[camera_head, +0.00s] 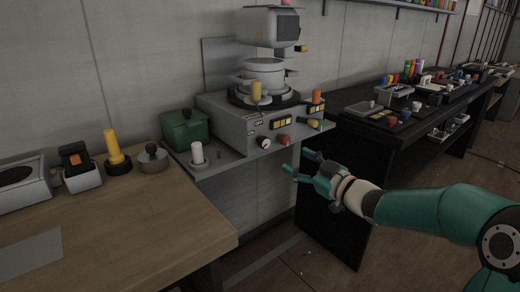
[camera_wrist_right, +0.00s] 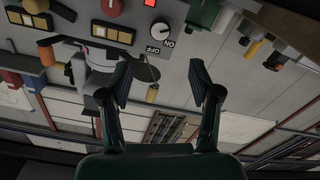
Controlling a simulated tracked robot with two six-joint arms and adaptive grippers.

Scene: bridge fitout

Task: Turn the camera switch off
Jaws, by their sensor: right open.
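The camera switch looks to be the small round white-capped knob (camera_head: 264,142) on the front of the grey console (camera_head: 225,125), beside ON and OFF labels. In the right wrist view the knob (camera_wrist_right: 160,28) shows above the fingers, with the labels next to it. I cannot tell which label it points to. My right gripper (camera_head: 299,163) is open and empty, in front of the console and below and right of the switch, apart from it. Its spread fingers (camera_wrist_right: 160,78) also show in the right wrist view. My left gripper is not in view.
A white cylinder (camera_head: 197,152) and a green box (camera_head: 185,130) stand left of the console. A wooden table (camera_head: 150,215) is at the left, a black bench (camera_head: 350,100) at the right.

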